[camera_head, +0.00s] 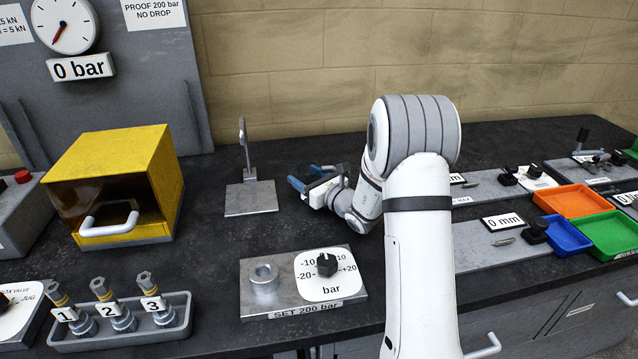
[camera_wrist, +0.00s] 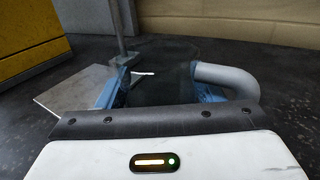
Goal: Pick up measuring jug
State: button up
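My gripper (camera_head: 306,176) is low over the dark bench top, to the right of the small stand, with its blue fingers spread apart. In the wrist view my gripper (camera_wrist: 162,82) has a dark, see-through shape between its fingers, which looks like the measuring jug (camera_wrist: 163,78). A thick grey curved handle (camera_wrist: 228,78) shows on the right and bends around outside the right finger. I cannot tell whether the fingers touch the jug's sides. In the head view the jug cannot be made out at my gripper.
A metal stand (camera_head: 251,198) with a flat plate and upright post is just left of my gripper. A yellow box (camera_head: 120,180) stands farther left. A setting block (camera_head: 302,285) lies in front. The back wall (camera_head: 330,90) is close behind.

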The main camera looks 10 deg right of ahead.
jog(key=c, duration=0.7)
